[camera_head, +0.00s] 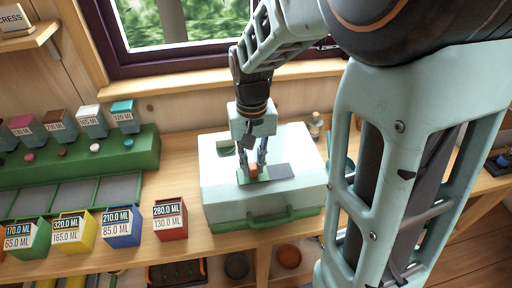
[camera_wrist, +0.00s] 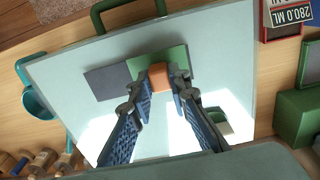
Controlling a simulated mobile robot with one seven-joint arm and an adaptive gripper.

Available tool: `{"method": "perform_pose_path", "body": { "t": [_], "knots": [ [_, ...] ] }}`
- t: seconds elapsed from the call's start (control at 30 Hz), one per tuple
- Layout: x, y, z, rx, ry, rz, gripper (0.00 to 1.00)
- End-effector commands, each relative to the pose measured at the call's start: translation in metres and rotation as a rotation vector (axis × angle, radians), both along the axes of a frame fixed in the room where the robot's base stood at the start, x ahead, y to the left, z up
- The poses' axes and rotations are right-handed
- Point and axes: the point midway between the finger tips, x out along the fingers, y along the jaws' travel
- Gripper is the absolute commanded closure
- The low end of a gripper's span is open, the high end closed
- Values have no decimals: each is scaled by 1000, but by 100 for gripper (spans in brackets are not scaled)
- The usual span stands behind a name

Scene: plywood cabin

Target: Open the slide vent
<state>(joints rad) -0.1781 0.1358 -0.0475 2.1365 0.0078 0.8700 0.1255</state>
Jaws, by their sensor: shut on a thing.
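The slide vent is set in the top of a pale mint case (camera_head: 225,190). It has a green sliding plate (camera_wrist: 171,57) with an orange knob (camera_wrist: 158,77), beside a dark grey panel (camera_wrist: 107,82). In the head view the green plate (camera_head: 262,178) is left of the grey panel (camera_head: 283,171). My gripper (camera_head: 253,168) reaches down from above. In the wrist view its fingers (camera_wrist: 161,79) are on both sides of the knob, shut on it. The fingers hide part of the plate and knob.
A green handle (camera_head: 265,220) is on the case's front. A small green-topped part (camera_head: 224,147) is on its top. A red labelled box (camera_head: 170,219) and other coloured boxes stand left. A teal cup (camera_wrist: 35,101) and small bottles (camera_wrist: 42,158) are beside the case.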

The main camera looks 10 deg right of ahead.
Motion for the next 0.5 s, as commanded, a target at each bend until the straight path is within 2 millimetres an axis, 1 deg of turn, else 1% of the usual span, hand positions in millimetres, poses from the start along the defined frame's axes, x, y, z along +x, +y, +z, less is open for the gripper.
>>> {"method": "perform_pose_path", "body": {
  "t": [0.17, 0.2, 0.3, 0.33, 0.37, 0.5],
  "knots": [
    [1, 0, 1, 1, -3, -1, 100],
    [1, 0, 1, 1, -3, -1, 80],
    [1, 0, 1, 1, -2, -1, 69],
    [1, 0, 1, 1, -2, -1, 66],
    [1, 0, 1, 1, -2, -1, 65],
    [1, 0, 0, 1, -1, -1, 65]
  ]
}}
